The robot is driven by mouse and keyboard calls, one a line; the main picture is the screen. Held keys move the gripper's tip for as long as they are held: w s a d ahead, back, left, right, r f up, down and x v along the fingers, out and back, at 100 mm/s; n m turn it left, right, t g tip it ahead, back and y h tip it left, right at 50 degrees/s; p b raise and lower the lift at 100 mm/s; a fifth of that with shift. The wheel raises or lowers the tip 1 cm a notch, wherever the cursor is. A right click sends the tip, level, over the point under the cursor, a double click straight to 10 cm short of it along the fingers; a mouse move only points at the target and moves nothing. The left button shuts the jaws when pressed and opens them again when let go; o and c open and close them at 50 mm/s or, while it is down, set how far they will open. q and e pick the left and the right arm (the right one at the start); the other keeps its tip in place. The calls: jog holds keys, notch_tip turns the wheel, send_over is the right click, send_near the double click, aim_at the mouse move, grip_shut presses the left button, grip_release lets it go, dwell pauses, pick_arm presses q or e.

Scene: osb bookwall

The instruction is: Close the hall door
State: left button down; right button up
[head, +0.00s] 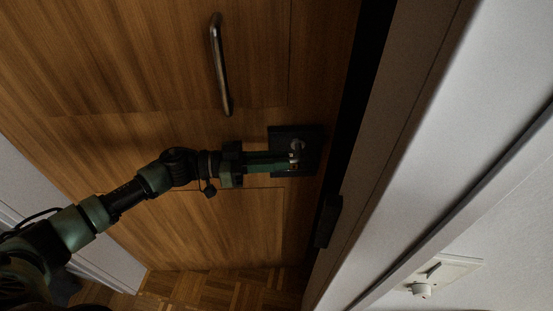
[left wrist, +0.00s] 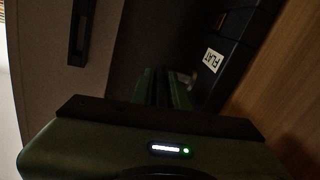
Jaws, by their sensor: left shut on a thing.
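The hall door (head: 150,70) is a wooden panel that fills the left and middle of the head view. A dark gap shows between its edge and the frame (head: 390,130), so it stands ajar. A black lock plate (head: 310,135) with a small metal knob (head: 297,145) sits near the door's edge. My left gripper (head: 293,160) is shut on the knob. In the left wrist view its fingers (left wrist: 168,88) reach to the metal piece beside the black lock case (left wrist: 238,60), which carries a white label. My right gripper is not in view.
A long metal bar handle (head: 220,65) is on the door beyond my left gripper. A dark strike fitting (head: 327,220) sits on the frame and also shows in the left wrist view (left wrist: 82,30). Parquet floor (head: 215,290) lies below.

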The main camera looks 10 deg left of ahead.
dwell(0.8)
pick_arm(q)
jog(key=shift+f+b, duration=0.3)
jog(key=shift+b, duration=0.2)
jog(key=shift+w+d+f+t+h+b, duration=0.15)
jog(key=shift+f+t+h+b, duration=0.2)
jog(key=shift+h+b, duration=1.3)
jog(key=shift+s+d+f+t+h+b, duration=0.1)
jog(key=shift+f+t+h+b, duration=0.3)
jog(key=shift+b, duration=2.35)
jog(key=shift+w+d+f+t+h+b, duration=0.15)
jog(key=shift+f+h+b, duration=0.35)
jog(key=shift+h+b, duration=1.2)
jog(key=shift+s+y+b, duration=0.2)
jog(key=shift+y+b, duration=0.25)
jog(key=shift+y, duration=0.1)
